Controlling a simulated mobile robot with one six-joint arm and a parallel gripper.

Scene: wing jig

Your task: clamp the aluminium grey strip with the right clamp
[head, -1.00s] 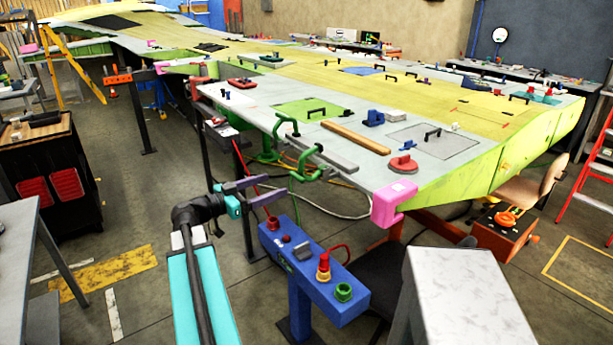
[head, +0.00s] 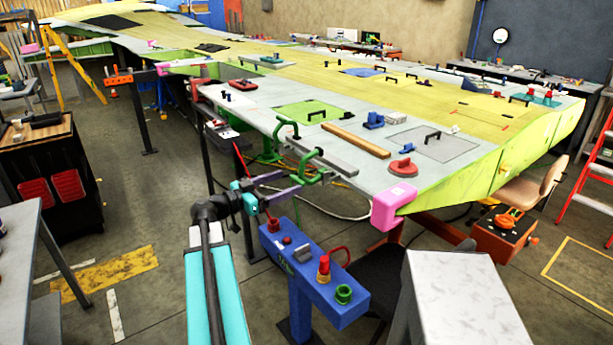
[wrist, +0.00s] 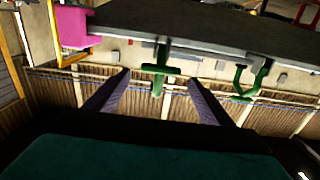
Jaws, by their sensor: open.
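The aluminium grey strip (head: 335,163) lies along the near edge of the wing panel. The green right clamp (head: 313,178) is at that edge by the strip; whether its jaw presses on the strip is too small to tell. The green left clamp (head: 290,131) stands further along the edge, to the left. My gripper (head: 293,183) has its purple fingers apart and empty, just left of the right clamp. In the wrist view the right clamp (wrist: 160,72) shows between and beyond the fingertips of my gripper (wrist: 158,78), and the left clamp (wrist: 250,82) is further right.
A pink block (head: 394,205) sits on the wing's near corner; it also shows in the wrist view (wrist: 72,27). A wooden strip (head: 356,140) and a red round tool (head: 402,168) lie on the wing panel. A blue control box (head: 310,268) stands below my gripper.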

